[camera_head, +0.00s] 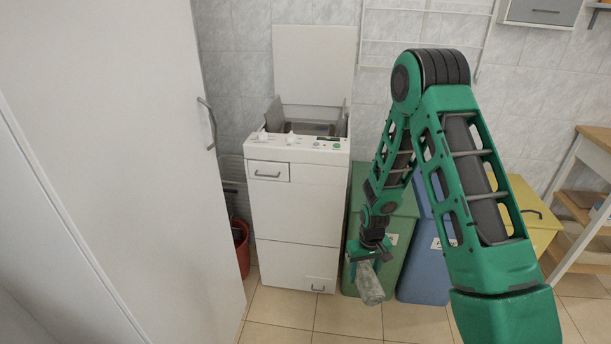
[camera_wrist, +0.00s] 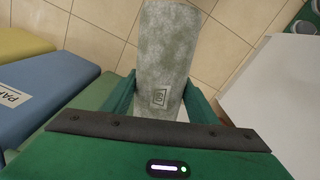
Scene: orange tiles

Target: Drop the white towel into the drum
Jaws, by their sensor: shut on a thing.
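The towel (camera_head: 369,284) is a pale grey-white cloth with a mottled look, hanging from my gripper (camera_head: 366,256) in the head view. In the wrist view the towel (camera_wrist: 165,60) stretches away between the two green fingers of my gripper (camera_wrist: 155,97), which is shut on it. A small dark mark shows on the cloth. The drum is in the white top-loading washing machine (camera_head: 294,215). Its lid (camera_head: 314,65) stands raised and its top opening (camera_head: 310,128) is uncovered. My gripper is low, to the right of the machine's front. The inside of the drum is mostly hidden.
Green (camera_head: 400,232), blue (camera_head: 427,255) and yellow (camera_head: 533,215) bins stand right of the machine, partly behind my arm. A red bucket (camera_head: 240,248) is at its left, beside a large white door (camera_head: 110,130). The tiled floor (camera_head: 300,310) in front is clear.

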